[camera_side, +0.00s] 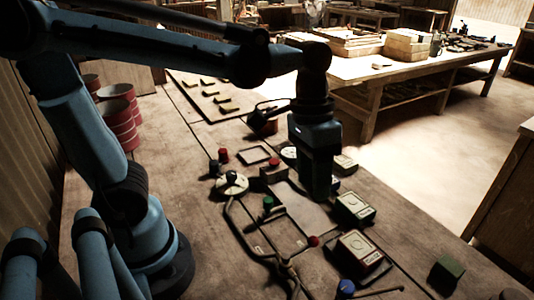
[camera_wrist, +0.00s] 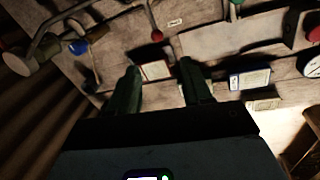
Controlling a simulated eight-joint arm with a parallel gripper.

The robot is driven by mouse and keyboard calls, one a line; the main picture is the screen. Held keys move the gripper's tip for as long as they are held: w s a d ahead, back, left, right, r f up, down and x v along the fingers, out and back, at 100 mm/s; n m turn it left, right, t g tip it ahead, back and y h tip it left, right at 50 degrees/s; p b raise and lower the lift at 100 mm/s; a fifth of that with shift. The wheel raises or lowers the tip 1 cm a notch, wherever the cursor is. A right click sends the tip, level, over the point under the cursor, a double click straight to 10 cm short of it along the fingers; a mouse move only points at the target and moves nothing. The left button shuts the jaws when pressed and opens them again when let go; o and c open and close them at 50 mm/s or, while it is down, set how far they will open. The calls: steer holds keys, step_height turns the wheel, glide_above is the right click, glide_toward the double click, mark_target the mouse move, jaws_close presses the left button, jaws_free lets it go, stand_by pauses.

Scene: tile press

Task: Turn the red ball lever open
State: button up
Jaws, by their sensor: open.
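A red ball (camera_side: 313,241) sits at the front middle of the bench, close to a bent grey pipe, in the side view. In the wrist view a red ball (camera_wrist: 157,36) sits on the end of a thin rod, beyond my fingertips. My gripper (camera_side: 316,197) points down over the bench, behind the red ball and apart from it in the picture. In the wrist view the two fingers of my gripper (camera_wrist: 160,69) are spread with nothing held between them. The base of the lever is hard to make out.
A green ball (camera_side: 268,202) and a blue ball (camera_side: 346,286) stand nearby. Boxed tiles (camera_side: 355,207) lie right of my gripper, with a green block (camera_side: 447,272) farther right. A bent pipe (camera_side: 235,218) crosses the bench. Red drums (camera_side: 118,110) stand at the back left.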

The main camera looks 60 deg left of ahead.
mark_target(313, 237)
steer(key=shift+s+d+f, duration=0.1)
steer(key=shift+d+f, duration=0.35)
steer(key=shift+f, duration=1.5)
steer(key=shift+s+d+f, duration=0.1)
steer(key=shift+d+f, duration=0.3)
steer(key=shift+f, duration=1.6)
steer(key=shift+s+d+f, duration=0.1)
steer(key=shift+d+f, duration=0.35)
steer(key=shift+f, duration=1.5)
jaws_close()
